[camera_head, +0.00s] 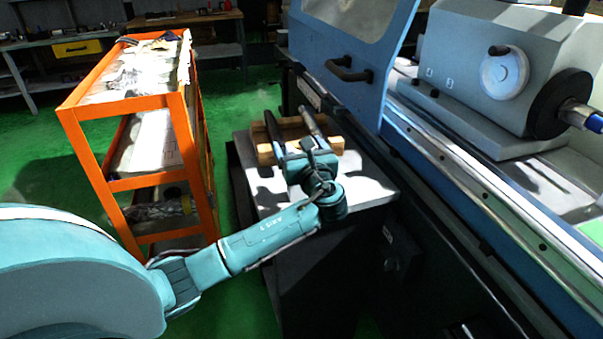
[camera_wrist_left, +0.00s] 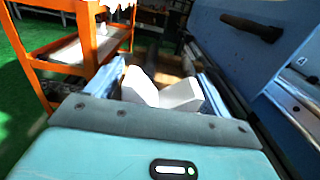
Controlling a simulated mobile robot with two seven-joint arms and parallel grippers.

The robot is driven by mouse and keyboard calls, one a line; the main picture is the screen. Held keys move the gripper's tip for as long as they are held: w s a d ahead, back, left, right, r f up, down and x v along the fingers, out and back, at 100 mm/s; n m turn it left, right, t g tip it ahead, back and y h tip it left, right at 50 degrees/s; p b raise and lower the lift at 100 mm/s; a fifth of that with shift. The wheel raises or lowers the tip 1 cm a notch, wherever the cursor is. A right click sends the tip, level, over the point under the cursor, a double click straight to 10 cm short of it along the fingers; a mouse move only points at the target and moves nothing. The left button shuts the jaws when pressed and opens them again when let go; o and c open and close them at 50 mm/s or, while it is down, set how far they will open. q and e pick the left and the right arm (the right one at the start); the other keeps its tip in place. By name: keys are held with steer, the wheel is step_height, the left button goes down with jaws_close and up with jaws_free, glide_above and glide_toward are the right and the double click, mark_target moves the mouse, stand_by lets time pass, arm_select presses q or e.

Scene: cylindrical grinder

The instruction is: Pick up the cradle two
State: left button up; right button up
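Two light wooden cradle blocks lie on the small grey-topped cabinet (camera_head: 365,190): a back one (camera_head: 291,131) and a front one (camera_head: 334,145). I cannot tell which is cradle two. My left gripper (camera_head: 286,112) is above the cabinet, with its two fingers spread apart and pointing toward the back. The fingers cover parts of the blocks. My right gripper is not in view.
An orange shelf cart (camera_head: 182,120) stands left of the cabinet. The blue grinder door (camera_head: 350,45) with a dark handle (camera_head: 348,70) rises close behind and to the right. The machine bed (camera_head: 470,175) runs along the right. Green floor is free between cart and cabinet.

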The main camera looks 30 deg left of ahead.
arm_select(q)
jaws_close()
stand_by(0.7)
steer(key=shift+r, duration=0.15)
